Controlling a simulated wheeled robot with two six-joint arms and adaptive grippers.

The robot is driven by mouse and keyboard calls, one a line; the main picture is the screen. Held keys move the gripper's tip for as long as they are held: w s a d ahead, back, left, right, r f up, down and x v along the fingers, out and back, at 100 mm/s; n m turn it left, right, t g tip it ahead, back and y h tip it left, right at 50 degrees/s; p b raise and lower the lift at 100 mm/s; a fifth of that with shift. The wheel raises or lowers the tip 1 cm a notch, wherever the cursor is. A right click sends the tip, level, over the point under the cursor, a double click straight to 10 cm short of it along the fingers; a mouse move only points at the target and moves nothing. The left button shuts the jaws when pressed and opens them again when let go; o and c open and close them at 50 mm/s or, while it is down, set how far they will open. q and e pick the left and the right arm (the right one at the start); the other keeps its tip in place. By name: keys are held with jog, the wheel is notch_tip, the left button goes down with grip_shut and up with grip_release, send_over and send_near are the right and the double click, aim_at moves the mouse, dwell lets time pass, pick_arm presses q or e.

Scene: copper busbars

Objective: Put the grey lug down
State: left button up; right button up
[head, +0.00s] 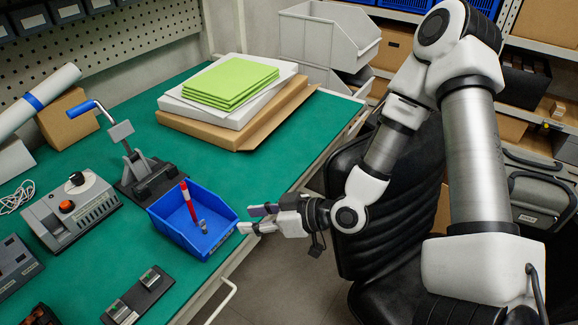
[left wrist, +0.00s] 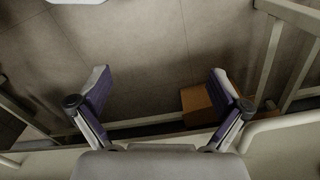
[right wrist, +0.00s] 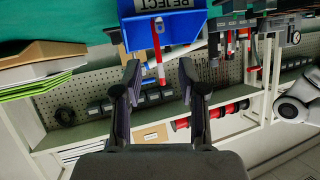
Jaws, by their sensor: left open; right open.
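My right gripper (head: 249,219) is open and empty, just off the bin's right side at the bench edge. In the right wrist view the bin (right wrist: 190,35) shows a REJECT label, and the stick (right wrist: 158,50) shows beyond the open fingers (right wrist: 158,72). My left gripper (left wrist: 158,78) is open and empty above the floor, outside the head view.
A black clamp stand (head: 150,180) is behind the bin, and a grey control box (head: 75,212) is to its left. A dark block with metal pieces (head: 138,298) lies in front. Green sheets (head: 231,82) lie on boxes farther back. A black chair (head: 385,205) stands beside the bench.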

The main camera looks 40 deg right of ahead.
jog(key=s+d+f+m+g+h, duration=0.1)
jog(key=s+f+m+g+h, duration=0.2)
jog(key=s+f, duration=0.7)
jog(key=s+d+f+m+g+h, duration=0.2)
jog(key=s+f+g+h, duration=0.3)
jog(key=f, duration=0.9)
jog(key=s+m+g, duration=0.1)
jog(key=s+g, duration=0.1)
jog(key=s, duration=0.2)
jog(key=shift+s+f, duration=0.35)
jog(key=shift+f, duration=0.05)
